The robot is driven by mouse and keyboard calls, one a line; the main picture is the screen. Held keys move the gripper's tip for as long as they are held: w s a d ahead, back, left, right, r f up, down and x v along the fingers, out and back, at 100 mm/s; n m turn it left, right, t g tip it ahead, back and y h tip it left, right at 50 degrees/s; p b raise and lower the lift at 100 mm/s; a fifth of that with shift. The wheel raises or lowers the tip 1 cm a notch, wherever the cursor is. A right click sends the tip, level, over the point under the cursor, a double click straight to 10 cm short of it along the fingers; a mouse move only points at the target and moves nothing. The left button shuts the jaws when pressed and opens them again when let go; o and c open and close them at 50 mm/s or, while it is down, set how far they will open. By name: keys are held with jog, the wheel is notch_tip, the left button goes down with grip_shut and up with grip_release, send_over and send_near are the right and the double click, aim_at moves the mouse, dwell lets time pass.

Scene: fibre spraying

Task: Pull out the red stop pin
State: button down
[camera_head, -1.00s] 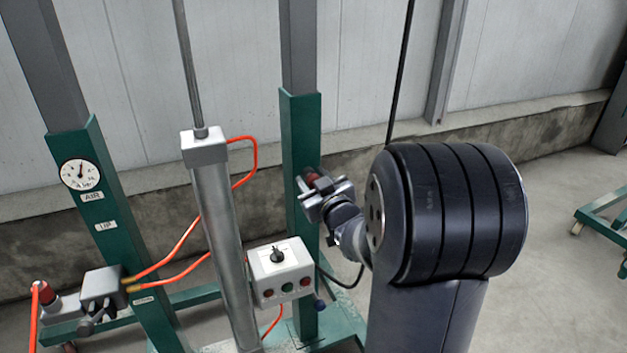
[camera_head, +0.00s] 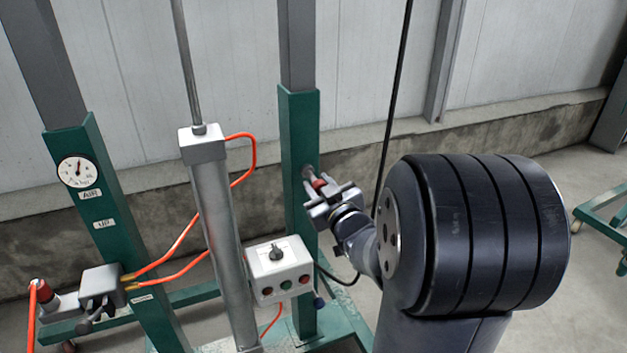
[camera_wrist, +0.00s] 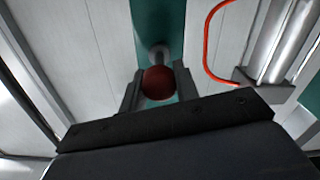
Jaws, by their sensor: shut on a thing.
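The red stop pin (camera_head: 319,184) has a red knob at its outer end, beside the right green post (camera_head: 300,130). My gripper (camera_head: 325,192) is shut on the red knob. In the wrist view the knob (camera_wrist: 158,83) sits between the two fingers of my gripper (camera_wrist: 159,90). A grey metal shank or collar (camera_wrist: 158,54) shows between the knob and the green post. I cannot tell how deep the pin sits in the post. My fingers partly hide the knob in the head view.
A grey cylinder (camera_head: 218,240) with a rod stands left of the post. A white control box (camera_head: 280,268) with buttons sits below my gripper. Orange hoses (camera_head: 180,240) run to a valve (camera_head: 102,288) at the left. A black cable (camera_head: 392,110) hangs behind my arm.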

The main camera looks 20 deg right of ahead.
jog(key=shift+s, duration=0.45)
jog(key=shift+f, duration=0.1)
jog(key=c, duration=1.1)
grip_release()
jog(key=shift+s, duration=0.1)
jog(key=shift+o, duration=0.2)
jog(key=s+p, duration=0.1)
jog(key=s, duration=0.9)
jog(key=shift+s, duration=0.4)
